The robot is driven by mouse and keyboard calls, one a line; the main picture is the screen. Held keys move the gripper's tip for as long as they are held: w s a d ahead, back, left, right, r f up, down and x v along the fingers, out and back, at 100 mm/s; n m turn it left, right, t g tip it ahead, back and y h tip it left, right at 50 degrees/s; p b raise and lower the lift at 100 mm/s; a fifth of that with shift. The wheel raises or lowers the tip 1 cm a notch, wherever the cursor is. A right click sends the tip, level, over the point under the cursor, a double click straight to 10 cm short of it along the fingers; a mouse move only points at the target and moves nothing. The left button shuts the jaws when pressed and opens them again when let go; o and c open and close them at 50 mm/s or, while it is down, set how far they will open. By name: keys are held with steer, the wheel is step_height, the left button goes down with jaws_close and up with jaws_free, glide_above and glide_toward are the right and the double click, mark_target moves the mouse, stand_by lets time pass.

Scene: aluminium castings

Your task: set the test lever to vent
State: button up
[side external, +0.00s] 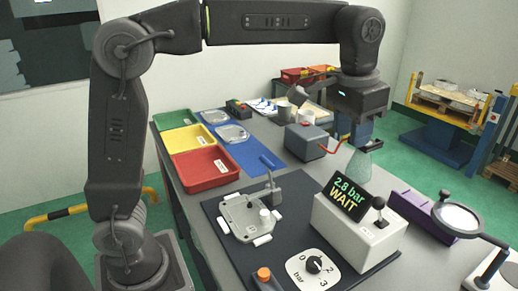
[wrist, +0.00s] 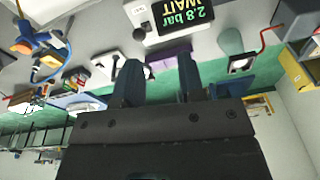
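The test unit is a pale box (side external: 345,232) on the dark mat. Its display (side external: 349,197) reads "2.8 bar WAIT". The test lever (side external: 379,208), with a black knob, stands on top of the box, to the right of the display. The wrist view shows the display (wrist: 184,15) upside down and a black knob (wrist: 139,33) beside it. I cannot read any vent mark. My gripper (side external: 358,140) is above and behind the box, apart from the lever. In the wrist view its two fingers (wrist: 160,83) are spread with nothing between them.
A casting (side external: 240,222) sits in a fixture on the mat (side external: 222,203). A bar dial (side external: 314,265) and orange button (side external: 264,274) are in front. A translucent green cone (side external: 358,163) stands behind the box. A purple block (side external: 405,208) and a round magnifier (side external: 460,218) are to the right.

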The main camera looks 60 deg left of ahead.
steer(key=s+a+f+t, duration=0.1)
steer(key=s+a+f, duration=0.1)
steer(key=s, duration=0.5)
steer(key=s+a+f+n+t, duration=0.1)
steer(key=s+a+f, duration=0.1)
steer(key=s+a, duration=0.3)
steer(key=shift+s+a+t, duration=0.15)
steer(key=shift+s+t, duration=0.15)
steer(key=shift+s, duration=1.15)
